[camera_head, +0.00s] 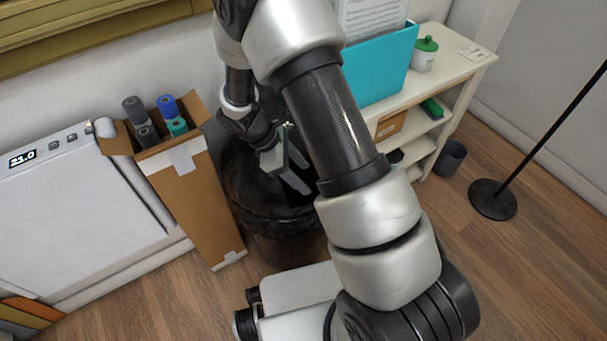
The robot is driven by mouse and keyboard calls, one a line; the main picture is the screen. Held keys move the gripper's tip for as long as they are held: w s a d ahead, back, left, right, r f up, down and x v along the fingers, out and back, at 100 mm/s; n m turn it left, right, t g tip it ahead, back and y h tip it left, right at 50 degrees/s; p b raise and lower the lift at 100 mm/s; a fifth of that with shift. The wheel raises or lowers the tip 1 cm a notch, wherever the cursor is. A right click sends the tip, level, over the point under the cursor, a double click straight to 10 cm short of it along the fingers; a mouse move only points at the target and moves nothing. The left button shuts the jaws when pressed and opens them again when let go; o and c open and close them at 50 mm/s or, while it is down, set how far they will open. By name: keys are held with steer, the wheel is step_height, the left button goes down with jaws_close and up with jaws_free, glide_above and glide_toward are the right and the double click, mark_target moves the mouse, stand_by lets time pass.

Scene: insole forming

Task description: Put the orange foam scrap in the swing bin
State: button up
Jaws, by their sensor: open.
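The black swing bin (245,195) stands on the floor beside the tall cardboard box, partly hidden behind my arm. My gripper (296,170) is over the bin's top, pointing down, with its fingers apart. I see nothing between the fingers, though my arm hides part of that area. A dark area shows just below the fingers at the bin's top; I cannot tell how the flap sits. I cannot make out the orange foam scrap anywhere in view.
A cardboard box (190,205) with several rolls stands left of the bin, next to a white machine (75,210). A white shelf (465,62) holds a turquoise file box (385,65). A grey bucket (451,157) and a black stand base (493,199) are at right.

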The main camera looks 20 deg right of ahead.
steer(key=p+v, duration=0.4)
steer(key=v, duration=1.2)
